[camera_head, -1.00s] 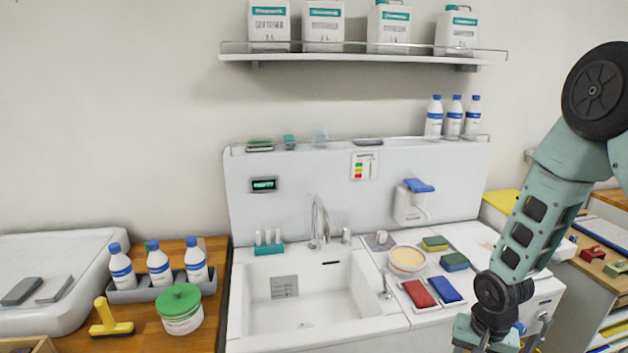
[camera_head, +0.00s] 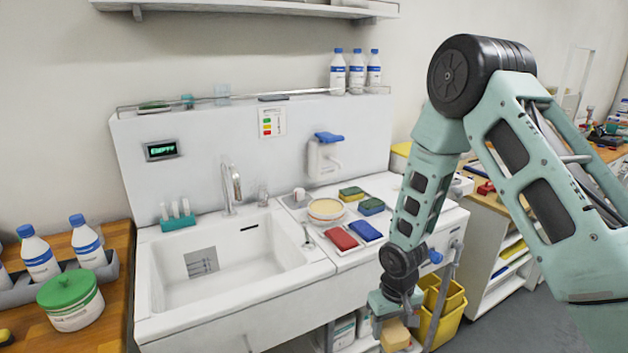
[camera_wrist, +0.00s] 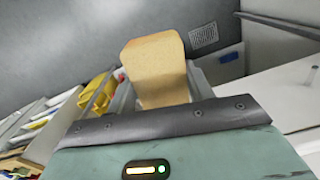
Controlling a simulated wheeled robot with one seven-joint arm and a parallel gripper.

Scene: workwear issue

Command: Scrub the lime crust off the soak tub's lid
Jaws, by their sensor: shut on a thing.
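My gripper (camera_head: 396,316) is shut on a tan block (camera_head: 396,337), held in front of the sink unit's right part. In the wrist view the tan block (camera_wrist: 155,68) stands out beyond the gripper's dark edge; the fingertips are mostly hidden. A round tub with a cream-yellow top (camera_head: 326,207) sits on the counter right of the basin. A white tub with a green lid (camera_head: 68,288) stands on the wooden top at left. I cannot tell which is the soak tub, and no crust is clearly distinguishable. My gripper is apart from both.
Sponges (camera_head: 351,192) and red (camera_head: 341,238) and blue (camera_head: 366,231) pads lie by the cream-topped tub. The basin (camera_head: 220,270) is empty. A tap (camera_head: 232,185) rises behind it. A yellow bucket (camera_head: 440,310) stands below right. White bottles (camera_head: 86,240) stand at left.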

